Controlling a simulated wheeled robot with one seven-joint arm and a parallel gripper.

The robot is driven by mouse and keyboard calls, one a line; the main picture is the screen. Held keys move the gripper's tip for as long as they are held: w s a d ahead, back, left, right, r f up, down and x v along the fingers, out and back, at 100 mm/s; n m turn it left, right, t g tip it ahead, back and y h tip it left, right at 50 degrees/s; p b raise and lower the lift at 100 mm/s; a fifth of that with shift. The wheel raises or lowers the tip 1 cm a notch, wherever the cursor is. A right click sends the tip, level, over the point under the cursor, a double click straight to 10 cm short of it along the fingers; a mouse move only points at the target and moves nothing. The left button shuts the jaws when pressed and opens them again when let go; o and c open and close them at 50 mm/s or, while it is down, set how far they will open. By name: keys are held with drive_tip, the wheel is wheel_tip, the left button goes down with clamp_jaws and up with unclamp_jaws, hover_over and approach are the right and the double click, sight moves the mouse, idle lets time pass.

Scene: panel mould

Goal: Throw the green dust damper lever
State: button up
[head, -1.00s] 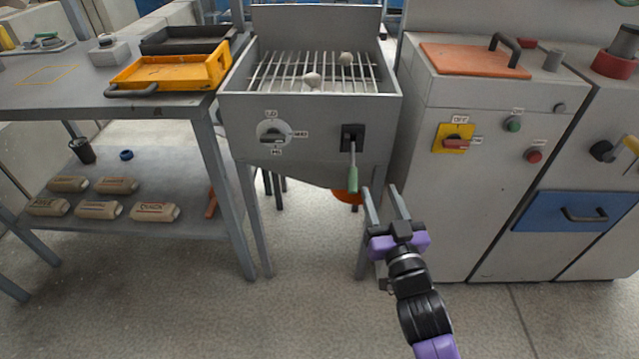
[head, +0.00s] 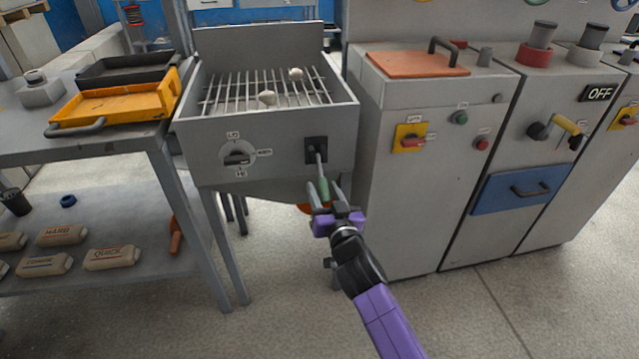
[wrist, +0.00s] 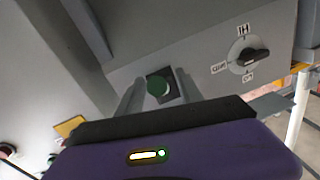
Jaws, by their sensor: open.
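The green-handled lever (head: 322,186) hangs down from a black plate (head: 316,150) on the front of the grey grated bin (head: 290,125). My gripper (head: 325,196) is open at the green handle, its fingers seeming to lie on either side of it. In the wrist view the round green end of the lever (wrist: 158,86) shows between the two fingers of my gripper (wrist: 157,92). I cannot tell whether the fingers touch it.
A rotary dial (head: 238,154) sits left of the lever on the bin front. A grey cabinet (head: 400,210) with a red switch, buttons and a blue drawer (head: 518,197) stands close on the right. A workbench with an orange tray (head: 120,104) is at left.

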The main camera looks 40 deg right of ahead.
sight(320, 184)
drive_tip(key=shift+x, duration=1.6)
clamp_jaws()
